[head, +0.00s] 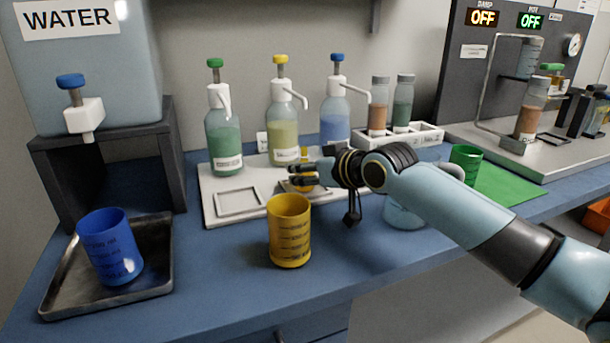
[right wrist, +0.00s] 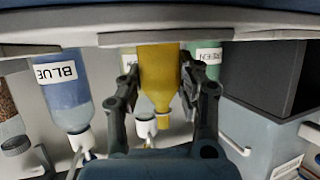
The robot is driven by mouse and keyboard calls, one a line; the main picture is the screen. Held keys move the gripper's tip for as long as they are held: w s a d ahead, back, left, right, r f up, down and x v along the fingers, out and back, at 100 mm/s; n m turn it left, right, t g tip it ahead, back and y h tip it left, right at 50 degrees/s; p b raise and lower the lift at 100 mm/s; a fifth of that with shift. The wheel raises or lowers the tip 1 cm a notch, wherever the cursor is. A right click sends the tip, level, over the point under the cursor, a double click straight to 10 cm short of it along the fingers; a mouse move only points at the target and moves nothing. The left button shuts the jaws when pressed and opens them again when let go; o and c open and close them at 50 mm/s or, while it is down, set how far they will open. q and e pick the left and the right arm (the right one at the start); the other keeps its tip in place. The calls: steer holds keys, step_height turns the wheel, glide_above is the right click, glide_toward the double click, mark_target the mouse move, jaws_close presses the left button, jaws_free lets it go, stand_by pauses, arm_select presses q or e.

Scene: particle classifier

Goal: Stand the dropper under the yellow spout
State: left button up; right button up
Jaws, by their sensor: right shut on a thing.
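A small yellow dropper (right wrist: 158,75) is between the fingers of my right gripper (right wrist: 160,100) in the right wrist view, which is upside down. The gripper is shut on it. In the head view my right gripper (head: 303,178) mostly covers the dropper, and a yellow tip (head: 305,153) shows above. It is upright, over the middle square frame of the white tray (head: 222,217). The yellow-capped bottle (head: 283,130) stands just behind, and its white spout (head: 298,97) reaches out above the dropper. Whether the base touches the tray is unclear. My left gripper is out of view.
A yellow cup (head: 289,232) stands in front of the tray. Green-capped (head: 223,140) and blue-capped (head: 335,122) bottles flank the yellow one. A blue cup (head: 110,246) sits in a metal tray at left. A green cup (head: 466,160) stands at right.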

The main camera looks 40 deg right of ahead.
steer(key=shift+r, duration=0.1)
steer(key=shift+s+f, duration=0.35)
steer(key=shift+f, duration=0.45)
arm_select(q)
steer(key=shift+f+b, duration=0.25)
steer(key=shift+b, duration=0.05)
arm_select(e)
steer(key=o, duration=0.9)
steer(key=shift+a+f, duration=0.1)
steer(key=shift+w+r, duration=0.1)
steer(key=shift+r, duration=0.35)
arm_select(q)
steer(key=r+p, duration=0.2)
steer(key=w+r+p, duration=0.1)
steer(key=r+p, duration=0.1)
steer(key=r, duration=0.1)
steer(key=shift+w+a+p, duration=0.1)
steer(key=shift+p, duration=0.3)
arm_select(e)
steer(key=v, duration=1.2)
steer(key=shift+w+r, duration=0.15)
steer(key=shift+r, duration=0.25)
